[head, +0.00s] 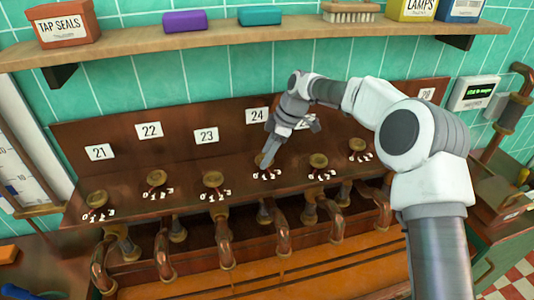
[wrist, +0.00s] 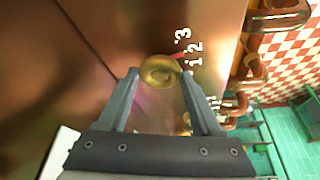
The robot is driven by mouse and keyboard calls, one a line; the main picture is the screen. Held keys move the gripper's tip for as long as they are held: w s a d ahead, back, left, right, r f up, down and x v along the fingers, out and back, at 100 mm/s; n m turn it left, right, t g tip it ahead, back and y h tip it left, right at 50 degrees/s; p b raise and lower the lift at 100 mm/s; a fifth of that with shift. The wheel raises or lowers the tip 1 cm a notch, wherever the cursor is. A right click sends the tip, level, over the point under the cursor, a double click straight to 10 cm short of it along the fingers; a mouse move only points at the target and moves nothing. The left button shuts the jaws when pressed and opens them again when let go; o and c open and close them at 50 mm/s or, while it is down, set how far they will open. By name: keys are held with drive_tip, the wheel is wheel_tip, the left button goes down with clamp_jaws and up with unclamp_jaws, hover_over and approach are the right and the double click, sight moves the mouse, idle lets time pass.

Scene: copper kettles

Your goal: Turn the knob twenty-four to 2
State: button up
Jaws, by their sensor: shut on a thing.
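Knob twenty-four is a round brass knob (wrist: 160,70) in the wrist view. In the head view it is mostly hidden by my fingers, below the white card 24 (head: 257,115). My gripper (head: 266,160) reaches down to it; in the wrist view my gripper (wrist: 158,73) has one finger on each side of the knob and is shut on it. White digits 1, 2 (wrist: 195,47) and 3 (wrist: 182,34) show beside the knob. A short red pointer (wrist: 179,54) sticks out towards the digits, roughly to the 2; its exact setting is hard to tell.
Similar brass knobs stand in a row on the copper-brown panel: knob 21 (head: 97,198), knob 22 (head: 156,178), knob 23 (head: 213,179), and others (head: 318,160) to the right. A wooden shelf (head: 200,42) runs above. Copper pipes (head: 222,240) lie below.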

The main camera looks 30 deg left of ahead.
drive_tip(key=o, duration=1.4)
drive_tip(key=shift+c, duration=0.2)
drive_tip(key=v, duration=0.7)
drive_tip(key=shift+d+r+b, duration=0.15)
drive_tip(key=shift+r+b, duration=0.05)
drive_tip(key=shift+b, duration=0.2)
drive_tip(key=shift+s, duration=0.1)
